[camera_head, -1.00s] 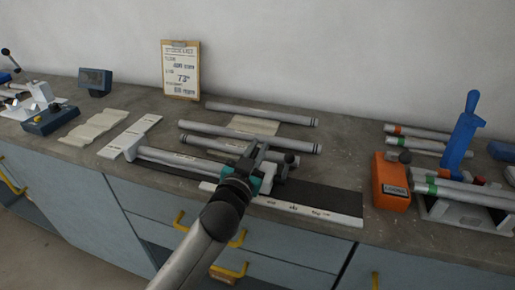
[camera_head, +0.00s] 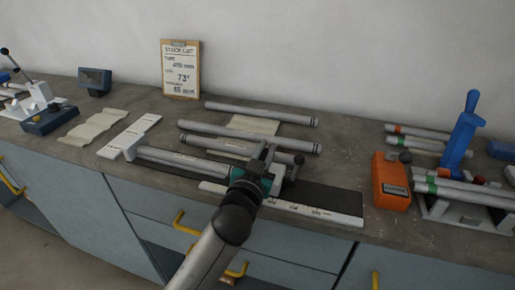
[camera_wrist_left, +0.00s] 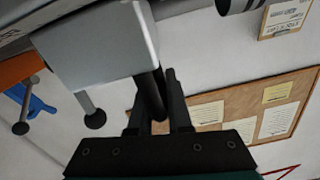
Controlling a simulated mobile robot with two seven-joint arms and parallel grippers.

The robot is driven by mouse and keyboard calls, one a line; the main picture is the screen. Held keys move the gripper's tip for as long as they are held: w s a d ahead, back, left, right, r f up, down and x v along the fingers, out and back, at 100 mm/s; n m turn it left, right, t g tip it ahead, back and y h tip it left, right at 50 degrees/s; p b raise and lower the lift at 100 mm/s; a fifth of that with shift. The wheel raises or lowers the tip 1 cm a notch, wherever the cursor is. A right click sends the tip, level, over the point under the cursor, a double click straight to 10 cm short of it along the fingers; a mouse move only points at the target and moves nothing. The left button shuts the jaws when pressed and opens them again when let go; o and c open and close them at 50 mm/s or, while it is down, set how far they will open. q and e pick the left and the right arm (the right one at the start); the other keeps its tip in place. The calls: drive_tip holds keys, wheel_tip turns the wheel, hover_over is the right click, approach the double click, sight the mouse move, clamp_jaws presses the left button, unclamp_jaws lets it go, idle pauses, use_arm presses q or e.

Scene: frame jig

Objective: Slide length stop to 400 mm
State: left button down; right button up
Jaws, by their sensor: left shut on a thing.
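The length stop is a grey block (camera_wrist_left: 95,45) in the left wrist view, with a dark post and a knob (camera_wrist_left: 95,119) below it. In the head view its round dark knob (camera_head: 298,159) shows just right of my gripper. My left gripper (camera_head: 268,153) is shut on the stop's dark post, over the dark jig rail (camera_head: 335,195). The pale scale (camera_head: 320,212) runs along the front of the rail; its marks are too small to read. A grey tube (camera_head: 180,160) lies along the jig, left of the stop. The right gripper is not in view.
Loose grey tubes (camera_head: 262,113) lie behind the jig. An orange box (camera_head: 391,183) stands right of the rail, near a blue-handled fixture (camera_head: 465,135). A clipboard (camera_head: 181,70) leans on the wall. The rail right of the stop is clear.

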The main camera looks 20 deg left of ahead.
use_arm(q)
drive_tip(key=d, duration=0.5)
drive_tip(key=shift+s, duration=0.1)
drive_tip(key=c, duration=0.9)
unclamp_jaws()
drive_tip(key=shift+s, duration=0.1)
drive_tip(key=s, duration=1.5)
drive_tip(key=shift+a, duration=0.3)
